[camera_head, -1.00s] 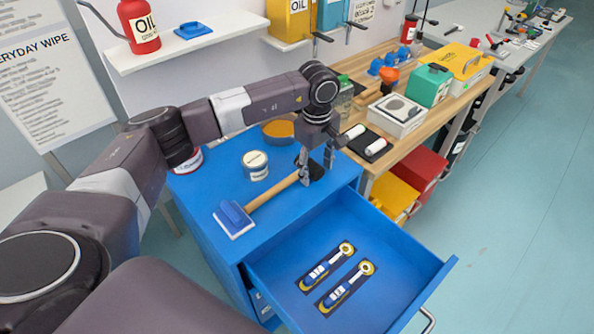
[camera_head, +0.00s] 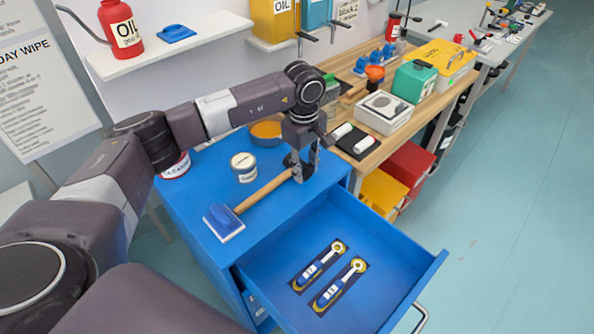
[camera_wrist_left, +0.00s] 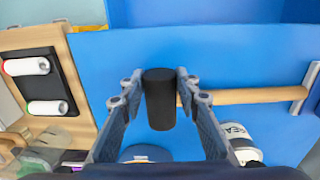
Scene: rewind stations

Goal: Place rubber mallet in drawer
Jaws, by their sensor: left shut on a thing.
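The rubber mallet lies on the blue cabinet top (camera_head: 200,175), its wooden handle (camera_head: 262,191) running toward the front left. Its black head shows in the left wrist view (camera_wrist_left: 160,98). My left gripper (camera_head: 305,176) points down at the head, with its fingers on both sides of it, shut on it; the fingers also show in the left wrist view (camera_wrist_left: 160,90). The head is partly hidden by the fingers in the head view. The drawer (camera_head: 385,283) stands open in front of the cabinet. My right gripper is not in view.
Two blue-handled tools (camera_head: 318,265) (camera_head: 340,284) lie in dark slots in the drawer; bare floor surrounds them. A blue-and-white tool (camera_head: 223,222) sits at the handle's end. A can (camera_head: 243,168) and bowl (camera_head: 266,132) stand behind. A wooden workbench (camera_head: 345,118) adjoins at right.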

